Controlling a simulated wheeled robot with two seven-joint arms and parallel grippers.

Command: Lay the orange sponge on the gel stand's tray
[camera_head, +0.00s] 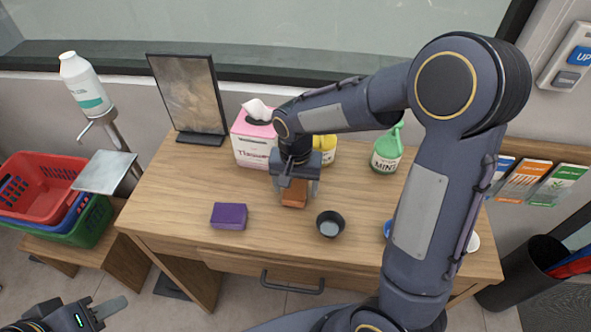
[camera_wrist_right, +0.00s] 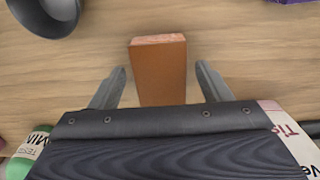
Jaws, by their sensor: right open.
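The orange sponge (camera_head: 294,197) stands on the wooden counter, partly hidden under my right gripper (camera_head: 295,188). In the right wrist view the sponge (camera_wrist_right: 160,72) lies between the two spread fingers, with a gap on each side. The right gripper is open. The gel stand at the left has a grey square tray (camera_head: 104,172) with nothing on it, and a white bottle (camera_head: 84,85) with a teal band above. My left gripper (camera_head: 108,310) is at the bottom left, away from the counter; its opening is unclear.
A purple sponge (camera_head: 229,216) and a dark bowl (camera_head: 330,224) lie near the sponge. A pink tissue box (camera_head: 252,140), a yellow container (camera_head: 326,147) and a green bottle (camera_head: 387,153) stand behind. A dark framed panel (camera_head: 190,95) stands at the back left. Baskets (camera_head: 40,182) sit below the tray.

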